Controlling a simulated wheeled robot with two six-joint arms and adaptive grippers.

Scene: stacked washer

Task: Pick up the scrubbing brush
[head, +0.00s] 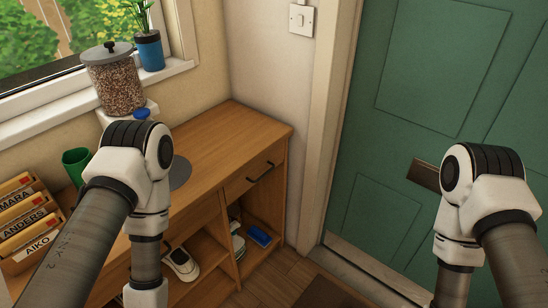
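No object shows clearly as a scrubbing brush. A small blue object (258,236) lies in the right open compartment of the wooden cabinet (222,140), low down; it is too small to tell whether it is the brush. My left arm comes in from the left and bends down in front of the cabinet, and its gripper is below the picture's edge. My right arm comes in from the right in front of the green door, and its gripper is also out of the picture. My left arm hides part of the cabinet top and front.
A white shoe (181,264) sits in the left compartment. A grey round mat (178,174), a green cup (77,164) and a labelled wooden rack (30,222) are on the cabinet. A filled jar (115,80) stands behind. A green door (425,110) is at right.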

